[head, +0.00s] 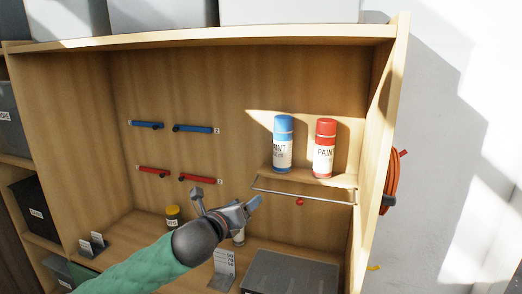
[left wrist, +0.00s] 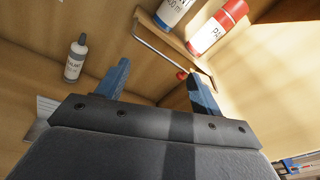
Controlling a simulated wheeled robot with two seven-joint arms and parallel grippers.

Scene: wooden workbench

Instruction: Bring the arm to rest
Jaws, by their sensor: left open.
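My left arm, in a green sleeve, reaches in from the bottom of the head view. My left gripper (head: 226,200) is open and empty in front of the cabinet, left of and below the small paint shelf. In the left wrist view its blue fingers (left wrist: 160,74) stand wide apart with nothing between them. A grey-capped bottle (left wrist: 75,60) stands left of the fingers there; in the head view the gripper mostly hides it. My right gripper is not in view.
A blue paint can (head: 283,145) and a red paint can (head: 325,148) stand on the small shelf behind a metal rail (head: 305,194). An orange coil (head: 393,178) hangs at right.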

